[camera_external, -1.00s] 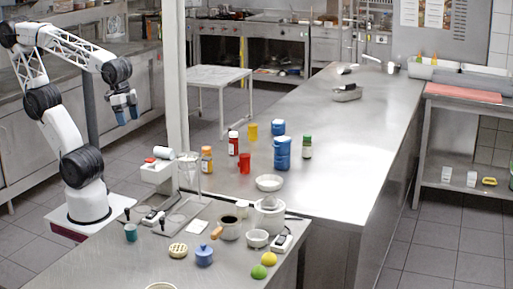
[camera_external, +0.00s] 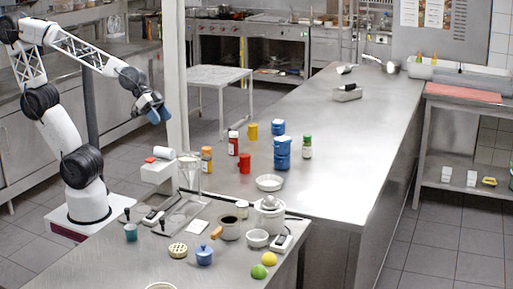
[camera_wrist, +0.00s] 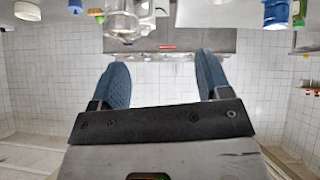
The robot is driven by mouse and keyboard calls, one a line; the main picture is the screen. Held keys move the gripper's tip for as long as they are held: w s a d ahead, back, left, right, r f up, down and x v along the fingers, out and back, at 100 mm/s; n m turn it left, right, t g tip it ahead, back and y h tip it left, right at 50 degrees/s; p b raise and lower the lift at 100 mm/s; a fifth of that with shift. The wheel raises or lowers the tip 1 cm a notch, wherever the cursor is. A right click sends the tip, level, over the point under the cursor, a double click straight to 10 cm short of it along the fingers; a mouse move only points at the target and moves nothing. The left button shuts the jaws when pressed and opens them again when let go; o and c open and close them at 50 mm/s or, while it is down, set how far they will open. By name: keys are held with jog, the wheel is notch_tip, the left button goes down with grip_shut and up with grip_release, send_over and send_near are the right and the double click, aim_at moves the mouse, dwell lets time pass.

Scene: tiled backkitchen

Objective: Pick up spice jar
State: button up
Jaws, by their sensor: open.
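Several small jars stand upright on the long steel counter in the external view: one with a green lid (camera_external: 307,147), a red one with a white lid (camera_external: 233,144) and an orange one (camera_external: 207,160). I cannot tell which is the spice jar. A green-capped jar (camera_wrist: 299,12) is cut off at the top right edge of the wrist view. My gripper (camera_external: 159,115) is in the air left of the white post, apart from all jars. In the wrist view my gripper (camera_wrist: 163,72) is open, with nothing between its two blue fingers.
Blue canisters (camera_external: 282,155), a red cup (camera_external: 244,163), a yellow cup (camera_external: 251,131) and a white bowl (camera_external: 269,183) stand among the jars. The white post (camera_external: 176,80) rises between my gripper and the counter. The counter's middle right (camera_external: 350,150) is clear.

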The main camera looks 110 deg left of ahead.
jog(key=w+a+n+t+y, duration=0.2)
jog(key=w+a+y, duration=0.1)
jog(key=a, duration=0.4)
jog(key=n+y, duration=0.4)
jog(key=y, duration=0.1)
send_over(205, 148)
jog(key=s+d, duration=0.2)
jog(key=s, duration=0.2)
jog(key=f, duration=1.6)
jog(key=shift+d+f, duration=0.1)
jog(key=shift+d, duration=0.15)
jog(key=shift+x, duration=1.25)
jog(key=shift+a, duration=0.1)
jog(key=shift+x, duration=2.55)
jog(key=shift+c, duration=0.2)
